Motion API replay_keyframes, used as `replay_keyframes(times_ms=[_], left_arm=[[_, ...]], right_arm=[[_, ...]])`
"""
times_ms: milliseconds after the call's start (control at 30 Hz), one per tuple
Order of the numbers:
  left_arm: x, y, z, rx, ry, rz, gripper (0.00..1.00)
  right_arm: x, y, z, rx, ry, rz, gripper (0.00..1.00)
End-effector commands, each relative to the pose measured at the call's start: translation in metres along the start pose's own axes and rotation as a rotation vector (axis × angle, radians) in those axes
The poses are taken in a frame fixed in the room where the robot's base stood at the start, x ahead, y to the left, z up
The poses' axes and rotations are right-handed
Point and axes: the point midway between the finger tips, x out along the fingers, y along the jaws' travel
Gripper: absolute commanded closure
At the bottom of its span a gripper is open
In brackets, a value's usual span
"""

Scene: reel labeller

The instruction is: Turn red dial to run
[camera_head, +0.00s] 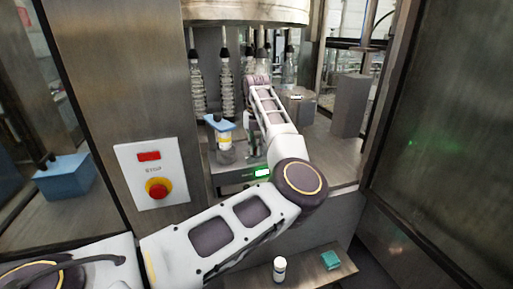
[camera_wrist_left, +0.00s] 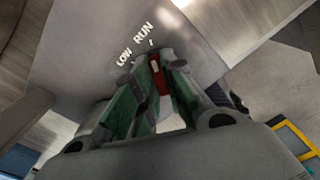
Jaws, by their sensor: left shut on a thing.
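The red dial (camera_wrist_left: 155,78) shows in the left wrist view, on a grey metal panel (camera_wrist_left: 85,50) with the white words LOW and RUN above it. A whitish mark shows near its top, pointing roughly between the words and toward RUN; its exact setting is hard to tell. My left gripper (camera_wrist_left: 157,70) has its two green-padded fingers on either side of the dial and is shut on it. In the head view my left arm reaches into the machine and my left gripper (camera_head: 257,80) is small and partly hidden. The dial cannot be made out there. My right gripper is not in view.
A white panel (camera_head: 127,158) with a red stop button (camera_head: 158,188) is on the steel post at left. Bottles hang behind.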

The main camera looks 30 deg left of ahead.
Motion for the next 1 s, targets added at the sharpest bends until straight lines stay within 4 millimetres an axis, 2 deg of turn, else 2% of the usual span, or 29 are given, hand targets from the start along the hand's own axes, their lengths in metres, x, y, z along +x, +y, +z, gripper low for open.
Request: replay_keyframes(times_ms=[267, 300, 467, 833, 1000], left_arm=[[-0.0027, 0.0001, 0.0011, 0.003, -0.006, 0.001, 1.00], [-0.0027, 0.0001, 0.0011, 0.003, -0.006, 0.001, 0.87], [-0.0019, 0.0001, 0.0008, 0.002, -0.005, 0.000, 0.67], [-0.0016, 0.0000, 0.0003, 0.001, -0.002, 0.000, 0.67], [-0.0093, -0.0001, 0.0006, 0.001, -0.003, 0.000, 0.67]], right_arm=[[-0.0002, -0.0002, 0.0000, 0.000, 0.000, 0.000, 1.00], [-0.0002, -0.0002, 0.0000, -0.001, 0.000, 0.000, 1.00], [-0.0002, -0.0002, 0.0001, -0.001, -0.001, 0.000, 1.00], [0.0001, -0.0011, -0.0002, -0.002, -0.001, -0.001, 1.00], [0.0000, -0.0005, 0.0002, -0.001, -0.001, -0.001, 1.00]])
